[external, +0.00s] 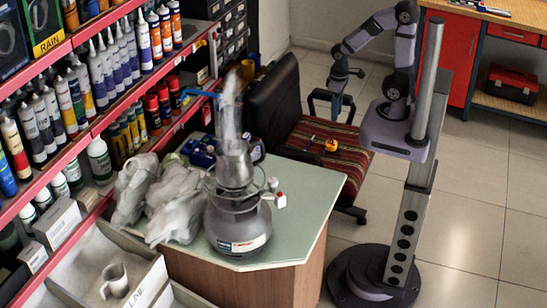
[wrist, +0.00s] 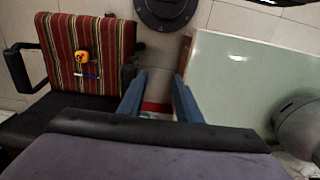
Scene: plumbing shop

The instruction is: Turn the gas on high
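A grey gas cylinder (external: 238,226) stands upright on the pale green table (external: 310,180). A metal pot (external: 234,164) sits above it, with whitish steam (external: 229,108) rising. A small red and white part (external: 281,200), perhaps the gas knob, sticks out at the cylinder's right side; its setting is too small to read. My gripper (external: 337,104) hangs fingers down above the chair, well apart from the cylinder. In the wrist view my gripper (wrist: 158,92) has its two blue fingers spread with nothing between them. Part of the cylinder (wrist: 301,125) shows at the right edge there; its knob is out of view.
A striped chair (external: 322,145) beside the table holds a yellow tape measure (external: 331,145) and a pen (wrist: 87,76). Grey crumpled cloth or bags (external: 160,195) lie left of the cylinder. Red shelves (external: 100,122) with several tubes stand at left. The table's right part is clear.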

